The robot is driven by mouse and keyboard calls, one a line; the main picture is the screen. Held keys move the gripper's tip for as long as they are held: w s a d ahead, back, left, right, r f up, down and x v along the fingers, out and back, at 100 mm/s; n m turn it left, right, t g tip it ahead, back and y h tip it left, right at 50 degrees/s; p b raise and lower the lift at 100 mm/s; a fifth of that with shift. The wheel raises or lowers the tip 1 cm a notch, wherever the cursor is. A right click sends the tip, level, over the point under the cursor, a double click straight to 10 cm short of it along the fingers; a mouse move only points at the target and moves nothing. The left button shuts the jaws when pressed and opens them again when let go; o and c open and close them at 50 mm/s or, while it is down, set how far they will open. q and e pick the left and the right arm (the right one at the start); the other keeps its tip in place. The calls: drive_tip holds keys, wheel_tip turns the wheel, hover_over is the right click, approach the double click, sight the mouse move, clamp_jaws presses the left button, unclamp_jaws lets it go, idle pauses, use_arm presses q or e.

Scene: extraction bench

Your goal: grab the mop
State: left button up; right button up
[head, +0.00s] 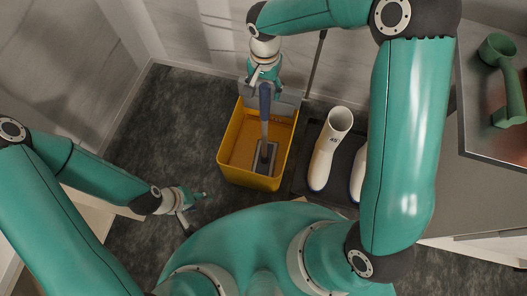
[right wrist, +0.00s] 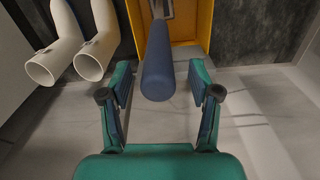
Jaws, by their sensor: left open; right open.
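The mop has a thick blue grip (head: 265,100) and a grey shaft that runs down into a yellow bucket (head: 227,160), where its flat grey head (head: 265,158) rests. My right gripper (head: 264,78) is open at the upper end of the grip. In the right wrist view the blue grip (right wrist: 158,62) lies between the fingers of the right gripper (right wrist: 159,80), with a gap on each side. My left gripper (head: 192,207) is open and empty, low over the floor to the left of the bucket.
White boots (head: 330,150) stand on a dark tray (head: 305,180) right of the bucket. A thin dark pole (head: 315,65) leans near the back wall. A green tool (head: 508,85) lies on the bench at right. Dark floor left of the bucket is clear.

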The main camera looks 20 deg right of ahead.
wheel_tip(320, 180, down, 4)
drive_tip(key=shift+r, duration=0.25)
clamp_jaws()
drive_tip(key=shift+w+r, duration=0.1)
